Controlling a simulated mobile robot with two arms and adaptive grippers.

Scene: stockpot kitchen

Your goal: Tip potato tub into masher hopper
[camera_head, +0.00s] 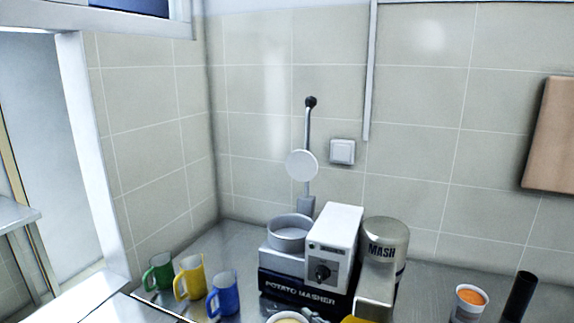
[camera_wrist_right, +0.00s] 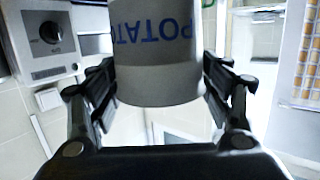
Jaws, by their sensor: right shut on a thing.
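The potato masher (camera_head: 330,245) stands on the counter against the wall, a white box with a dark knob on a black labelled base. Its round grey hopper (camera_head: 290,236) sits at its left, open at the top, with a pale disc on a lever (camera_head: 302,165) raised above it. My right gripper (camera_wrist_right: 160,105) is shut on the grey potato tub (camera_wrist_right: 158,80), whose blue lettering reads upside down in the right wrist view. The tub's mouth is hidden there. The masher's knob panel (camera_wrist_right: 45,40) shows left of the tub. My left gripper is not in view.
Green (camera_head: 159,272), yellow (camera_head: 189,278) and blue (camera_head: 222,294) mugs stand left of the masher. A metal MASH canister (camera_head: 385,245) stands at its right. A cup with orange contents (camera_head: 469,302) and a black cylinder (camera_head: 519,297) are further right.

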